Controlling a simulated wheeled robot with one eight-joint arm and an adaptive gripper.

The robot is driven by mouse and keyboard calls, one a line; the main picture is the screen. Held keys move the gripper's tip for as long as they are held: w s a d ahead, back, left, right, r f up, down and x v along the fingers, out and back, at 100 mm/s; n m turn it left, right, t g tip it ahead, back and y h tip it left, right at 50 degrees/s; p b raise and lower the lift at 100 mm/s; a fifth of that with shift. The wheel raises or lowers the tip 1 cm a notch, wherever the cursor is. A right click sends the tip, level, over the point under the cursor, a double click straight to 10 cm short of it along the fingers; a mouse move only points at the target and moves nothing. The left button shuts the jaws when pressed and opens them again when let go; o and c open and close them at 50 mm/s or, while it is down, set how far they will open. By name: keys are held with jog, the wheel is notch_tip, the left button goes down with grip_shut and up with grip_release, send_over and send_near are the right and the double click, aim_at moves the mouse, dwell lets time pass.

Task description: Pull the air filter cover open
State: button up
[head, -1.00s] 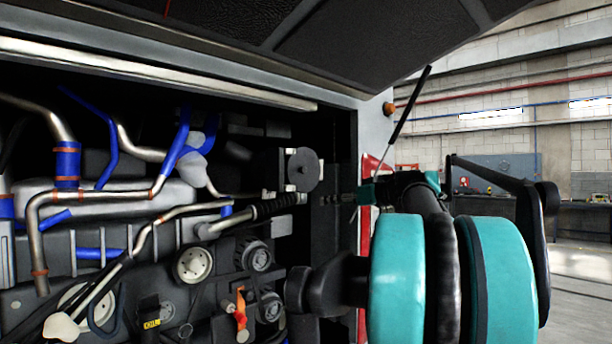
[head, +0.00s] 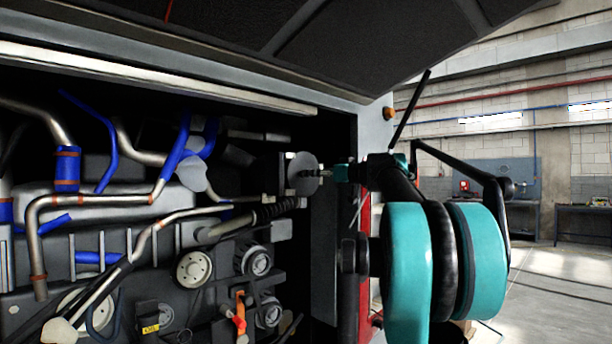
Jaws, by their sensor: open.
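The air filter cover appears to be the round grey disc (head: 301,174) at the right side of the engine bay, on the dark housing between pale clips. It is small in the head view, and I cannot tell whether it stands ajar. My gripper (head: 322,173) is just right of the disc, at about its height, with its fingers pointing left. Its jaws are open, with nothing seen between them. The fingertips are at the disc's right edge in the picture; I cannot tell whether they touch it.
Pipes, blue hoses and pulleys (head: 194,268) fill the bay left of and below the disc. The raised hatch (head: 340,40) hangs overhead, with a thin black strut (head: 411,108) at its right. The bay's right frame (head: 376,135) stands behind my arm. Open floor lies far right.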

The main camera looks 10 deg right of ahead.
jog(key=shift+x, duration=2.55)
jog(key=shift+c, duration=0.6)
grip_shut()
